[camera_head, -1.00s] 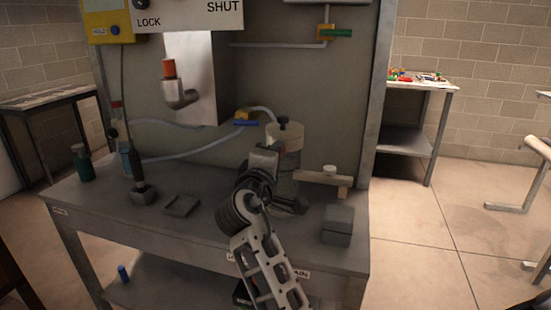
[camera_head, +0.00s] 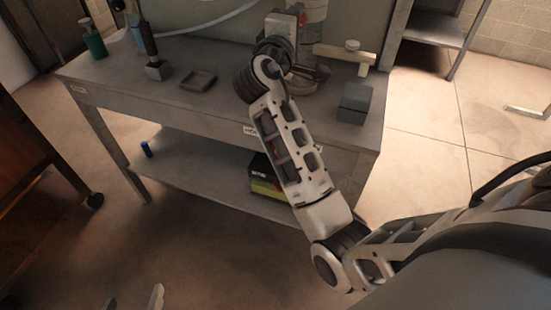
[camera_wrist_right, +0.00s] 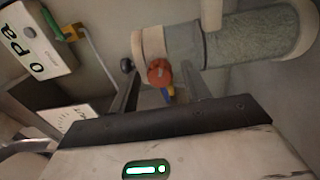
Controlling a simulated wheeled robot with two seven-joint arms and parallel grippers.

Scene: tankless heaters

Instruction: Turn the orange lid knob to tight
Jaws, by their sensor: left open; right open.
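A round orange-red knob (camera_wrist_right: 159,72) shows in the right wrist view, close to the pale rim of a canister (camera_wrist_right: 235,45). It appears between the two dark fingers of my right gripper (camera_wrist_right: 162,88), which are spread; I cannot tell whether they touch it.
The grey bench (camera_head: 215,105) holds a dark block (camera_head: 354,103), a shallow square tray (camera_head: 198,81), a lever on a base (camera_head: 157,68) and a green bottle (camera_head: 94,42). A box (camera_head: 266,178) lies on the lower shelf. Floor in front is clear.

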